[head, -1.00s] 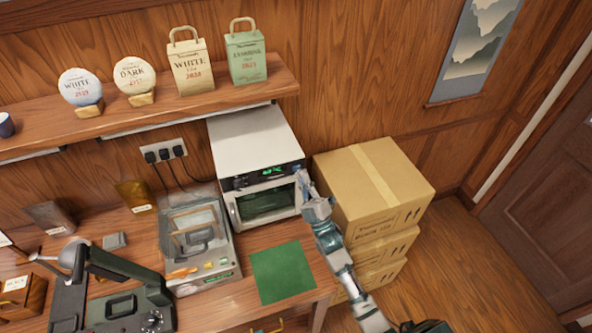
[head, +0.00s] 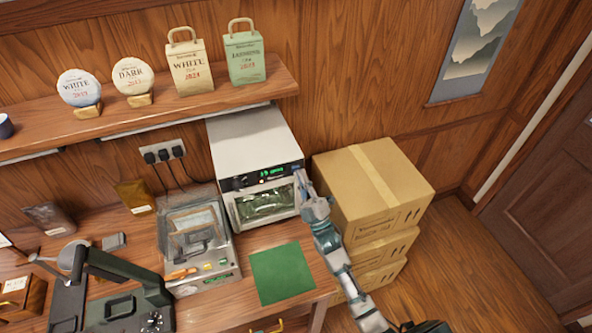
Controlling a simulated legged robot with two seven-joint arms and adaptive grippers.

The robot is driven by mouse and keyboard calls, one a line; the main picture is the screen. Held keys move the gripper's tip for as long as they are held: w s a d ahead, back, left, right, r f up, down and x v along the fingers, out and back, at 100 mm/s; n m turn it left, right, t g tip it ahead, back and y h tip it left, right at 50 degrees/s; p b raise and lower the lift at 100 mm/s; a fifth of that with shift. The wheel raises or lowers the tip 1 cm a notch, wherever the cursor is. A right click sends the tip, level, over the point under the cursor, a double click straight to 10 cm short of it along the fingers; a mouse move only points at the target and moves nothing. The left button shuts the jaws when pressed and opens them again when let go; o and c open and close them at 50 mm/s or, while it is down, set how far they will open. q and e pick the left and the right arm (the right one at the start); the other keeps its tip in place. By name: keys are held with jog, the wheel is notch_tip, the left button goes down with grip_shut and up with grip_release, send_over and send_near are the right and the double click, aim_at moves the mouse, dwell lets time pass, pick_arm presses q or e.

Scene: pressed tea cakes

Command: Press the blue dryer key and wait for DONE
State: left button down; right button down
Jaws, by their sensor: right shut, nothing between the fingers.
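The dryer (head: 256,140) is a white box at the back of the table, with a dark control panel and a small green lit display (head: 271,171) along its front top. The display text is too small to read. Its window (head: 264,204) is lit and shows something green inside. The blue key (head: 296,167) is a small blue patch at the panel's right end, partly hidden by my gripper. My right gripper (head: 299,176) is shut and empty, its tips at or just in front of that end of the panel; I cannot tell if they touch. My left gripper is not in view.
Stacked cardboard boxes (head: 372,190) stand close to the right of the dryer and my right arm. A green mat (head: 282,273) lies bare in front. A clear-lidded machine (head: 199,240) stands to the left. A shelf (head: 150,116) with tea cakes and bags hangs above.

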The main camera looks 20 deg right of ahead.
jog(key=shift+s+a+p, duration=0.25)
jog(key=shift+s+p, duration=0.05)
jog(key=shift+s, duration=0.4)
jog(key=s+p, duration=0.1)
jog(key=s, duration=0.4)
jog(key=shift+a+p, duration=0.2)
jog(key=shift+p, duration=0.2)
dwell(0.5)
